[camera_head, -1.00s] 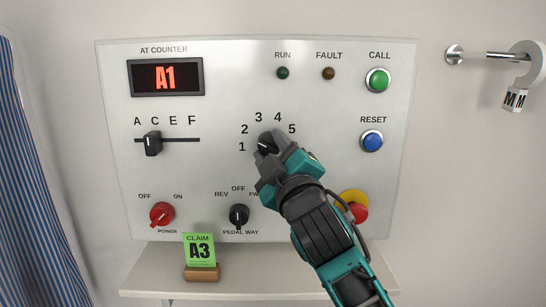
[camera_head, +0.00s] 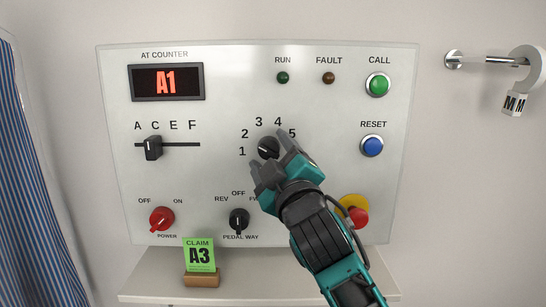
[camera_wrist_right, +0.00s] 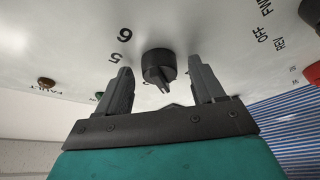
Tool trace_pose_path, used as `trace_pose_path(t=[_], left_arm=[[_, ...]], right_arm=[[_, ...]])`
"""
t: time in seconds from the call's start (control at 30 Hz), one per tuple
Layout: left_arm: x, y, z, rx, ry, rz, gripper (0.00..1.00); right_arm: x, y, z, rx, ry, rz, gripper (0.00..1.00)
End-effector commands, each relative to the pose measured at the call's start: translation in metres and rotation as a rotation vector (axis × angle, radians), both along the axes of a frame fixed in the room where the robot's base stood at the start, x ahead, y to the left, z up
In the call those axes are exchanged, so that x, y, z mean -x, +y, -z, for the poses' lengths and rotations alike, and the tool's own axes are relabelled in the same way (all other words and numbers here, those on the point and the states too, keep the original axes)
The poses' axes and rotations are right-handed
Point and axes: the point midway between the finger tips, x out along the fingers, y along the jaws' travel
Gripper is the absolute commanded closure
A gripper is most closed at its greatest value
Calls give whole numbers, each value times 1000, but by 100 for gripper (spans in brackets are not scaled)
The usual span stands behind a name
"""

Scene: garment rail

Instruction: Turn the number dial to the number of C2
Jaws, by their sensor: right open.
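The black number dial (camera_head: 268,147) sits on the white panel, with the numbers 1 to 5 visible around it. Its light mark seems to point toward 1. My right gripper (camera_head: 270,154) is open, with one finger on each side of the dial in the head view. In the right wrist view the dial (camera_wrist_right: 159,66) shows between the open fingertips (camera_wrist_right: 158,78), with gaps on both sides. The black letter slider (camera_head: 152,147) stands between A and C. My left gripper is not visible.
The pedal way knob (camera_head: 239,218) and red power knob (camera_head: 161,218) sit below. A red emergency button (camera_head: 358,217) is close beside my right arm. Green call (camera_head: 378,84) and blue reset (camera_head: 371,145) buttons are on the right. A shelf (camera_head: 150,286) runs under the panel.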

Motion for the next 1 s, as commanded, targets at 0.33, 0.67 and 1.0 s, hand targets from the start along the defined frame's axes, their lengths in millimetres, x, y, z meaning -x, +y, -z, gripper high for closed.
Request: trace_pose_path(t=[0.33,0.67,1.0], left_arm=[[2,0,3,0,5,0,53],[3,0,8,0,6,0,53],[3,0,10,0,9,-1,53]], right_arm=[[28,-9,9,0,0,0,32],[89,-28,26,0,2,-1,32],[119,-38,32,0,1,-1,32]])
